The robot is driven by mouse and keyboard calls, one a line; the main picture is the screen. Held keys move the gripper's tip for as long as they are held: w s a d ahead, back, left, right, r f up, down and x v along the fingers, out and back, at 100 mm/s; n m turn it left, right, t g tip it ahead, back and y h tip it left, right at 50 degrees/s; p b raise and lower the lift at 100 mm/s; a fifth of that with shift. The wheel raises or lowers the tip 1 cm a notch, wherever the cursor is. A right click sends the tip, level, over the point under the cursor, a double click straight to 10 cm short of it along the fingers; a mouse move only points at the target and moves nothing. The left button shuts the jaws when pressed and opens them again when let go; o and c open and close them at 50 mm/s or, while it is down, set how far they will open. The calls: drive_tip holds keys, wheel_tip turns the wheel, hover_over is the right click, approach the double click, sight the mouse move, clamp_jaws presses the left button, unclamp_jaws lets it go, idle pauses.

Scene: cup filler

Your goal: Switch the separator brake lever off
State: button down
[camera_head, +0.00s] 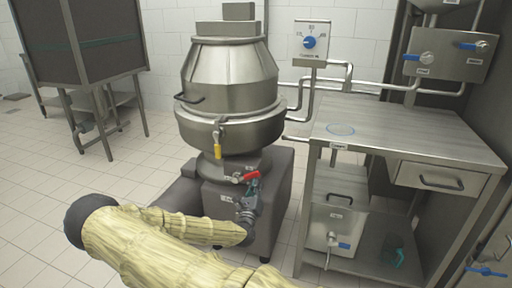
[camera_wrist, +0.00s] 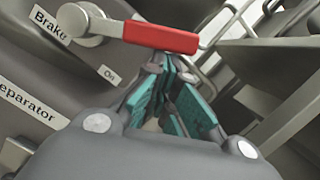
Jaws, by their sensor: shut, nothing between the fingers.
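The separator brake lever (camera_head: 250,176) has a red handle and sits low on the front of the steel separator (camera_head: 228,95). In the wrist view the red handle (camera_wrist: 160,36) reaches right from a round metal pivot, beside a "Brake" label (camera_wrist: 49,24) and an "On" label (camera_wrist: 108,76). My gripper (camera_head: 254,186) is just below the handle, its teal-padded fingers drawn together and empty. In the wrist view the fingertips (camera_wrist: 172,66) lie close under the handle's middle; I cannot tell whether they touch it.
A yellow-handled lever (camera_head: 218,151) hangs on the separator's bowl above. A steel table (camera_head: 400,137) with a drawer stands to the right, with pipes behind it. A wall box with a blue knob (camera_head: 310,43) is at the back.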

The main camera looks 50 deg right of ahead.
drive_tip(key=s+a+f+p, duration=0.2)
drive_tip(key=s+a+f, duration=0.3)
drive_tip(key=a, duration=0.3)
drive_tip(key=shift+s+f+p, duration=0.3)
drive_tip(key=shift+s, duration=0.35)
idle(0.4)
